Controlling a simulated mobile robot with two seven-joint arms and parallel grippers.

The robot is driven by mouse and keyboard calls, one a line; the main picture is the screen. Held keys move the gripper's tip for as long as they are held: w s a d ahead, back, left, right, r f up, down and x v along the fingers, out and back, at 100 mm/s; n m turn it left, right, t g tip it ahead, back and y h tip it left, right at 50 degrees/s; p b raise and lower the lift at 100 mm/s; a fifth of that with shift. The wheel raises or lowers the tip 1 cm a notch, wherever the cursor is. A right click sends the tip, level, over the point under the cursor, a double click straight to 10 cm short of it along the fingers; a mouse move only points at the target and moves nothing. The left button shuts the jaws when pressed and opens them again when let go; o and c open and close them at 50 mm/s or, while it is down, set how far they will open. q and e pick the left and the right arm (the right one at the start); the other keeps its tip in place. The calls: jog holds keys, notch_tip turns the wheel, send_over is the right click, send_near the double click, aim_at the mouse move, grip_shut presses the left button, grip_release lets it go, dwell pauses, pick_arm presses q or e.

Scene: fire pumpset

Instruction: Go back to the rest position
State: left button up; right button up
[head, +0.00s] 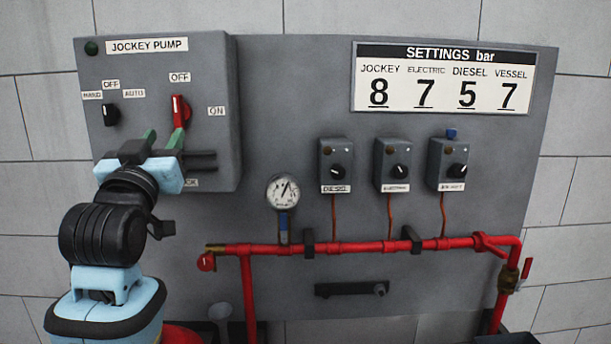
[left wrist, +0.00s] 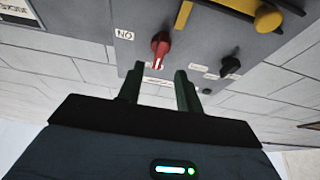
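My left gripper (head: 163,138) is in front of the jockey pump box (head: 215,80), just below the red switch handle (head: 180,110). The handle stands roughly upright, under the OFF label. In the left wrist view my left gripper (left wrist: 160,82) shows two dark green fingers spread apart with nothing between them. The red handle (left wrist: 160,48) is beyond the fingertips there, and I see a gap between them. The lower part of the box is hidden behind my gripper. My right gripper is not in view.
A black selector knob (head: 110,114) is left of the red handle. A pressure gauge (head: 284,191), a red pipe (head: 360,246) and several small switch boxes (head: 392,164) are on the panel to the right. A settings sign (head: 443,79) hangs above them.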

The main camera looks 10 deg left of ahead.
pick_arm(q)
jog(key=s+d+f+m+g+h, duration=0.25)
jog(key=f+g, duration=0.25)
jog(key=f, duration=1.3)
jog(key=s+d+f+m+g+h, duration=0.1)
jog(key=s+d+f+g, duration=0.25)
jog(key=f, duration=1.45)
jog(key=s+d+f+m+g+h, duration=0.15)
jog(key=s+f+g, duration=0.45)
jog(key=s+f, duration=0.65)
jog(key=s+d+f+g+h, duration=0.1)
jog(key=s+d+f+g, duration=0.3)
jog(key=s+f, duration=0.85)
notch_tip(320, 180, down, 6)
jog(key=w+d+t+h, duration=0.1)
jog(key=t, duration=0.5)
jog(key=shift+w+d+f, duration=0.15)
jog(key=shift+w+f, duration=0.05)
jog(key=shift+w, duration=0.15)
